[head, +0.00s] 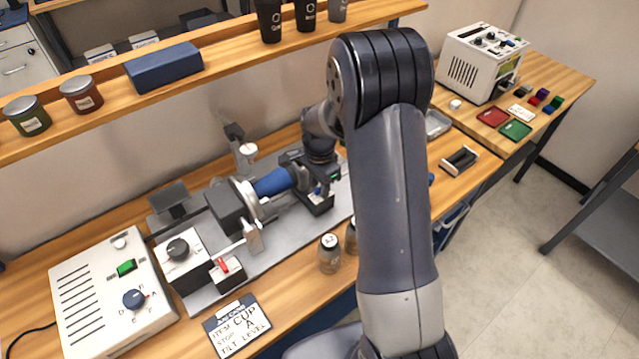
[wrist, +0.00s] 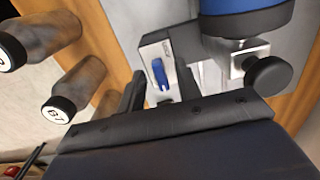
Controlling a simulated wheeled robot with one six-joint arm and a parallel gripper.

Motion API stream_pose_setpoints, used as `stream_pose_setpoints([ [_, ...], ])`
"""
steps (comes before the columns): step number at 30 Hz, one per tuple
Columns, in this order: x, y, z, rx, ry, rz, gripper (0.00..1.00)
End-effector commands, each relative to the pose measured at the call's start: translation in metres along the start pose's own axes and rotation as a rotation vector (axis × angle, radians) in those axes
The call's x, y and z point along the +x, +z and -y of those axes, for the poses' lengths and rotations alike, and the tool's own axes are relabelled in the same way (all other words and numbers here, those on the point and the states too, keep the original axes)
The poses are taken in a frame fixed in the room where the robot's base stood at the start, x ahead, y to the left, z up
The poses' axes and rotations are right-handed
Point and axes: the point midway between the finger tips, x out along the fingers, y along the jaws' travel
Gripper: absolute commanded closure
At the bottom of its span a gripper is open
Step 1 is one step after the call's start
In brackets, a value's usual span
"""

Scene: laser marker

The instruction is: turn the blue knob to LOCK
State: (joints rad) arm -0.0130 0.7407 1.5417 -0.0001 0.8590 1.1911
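The blue knob (wrist: 160,74) is a small lever on a light grey block in the wrist view. Small lettering beside it is too small to read. In the head view I cannot make it out near my gripper (head: 322,192). In the wrist view my gripper (wrist: 160,88) reaches toward the block, its dark fingers apart, one on each side of the knob. I see nothing held, and contact with the knob cannot be told. A blue cylinder (head: 272,182) lies sideways in the marker fixture; its edge also shows in the wrist view (wrist: 245,18).
A black thumbscrew (wrist: 268,75) sits close right of the knob. Two capped bottles (wrist: 75,88) stand to the left. A white control box (head: 110,297) with a dark blue lettered dial (head: 134,299) stands at the bench's left. A shelf (head: 225,68) runs above the bench.

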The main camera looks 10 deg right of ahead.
Motion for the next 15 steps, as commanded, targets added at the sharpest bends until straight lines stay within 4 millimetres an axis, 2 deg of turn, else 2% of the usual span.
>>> stream_pose_setpoints([
  [2,0.0,0.0,0.0,0.0,0.0,0.0,0.67],
  [15,-0.0003,0.0,0.0,0.0,0.0,0.0,1.0],
])
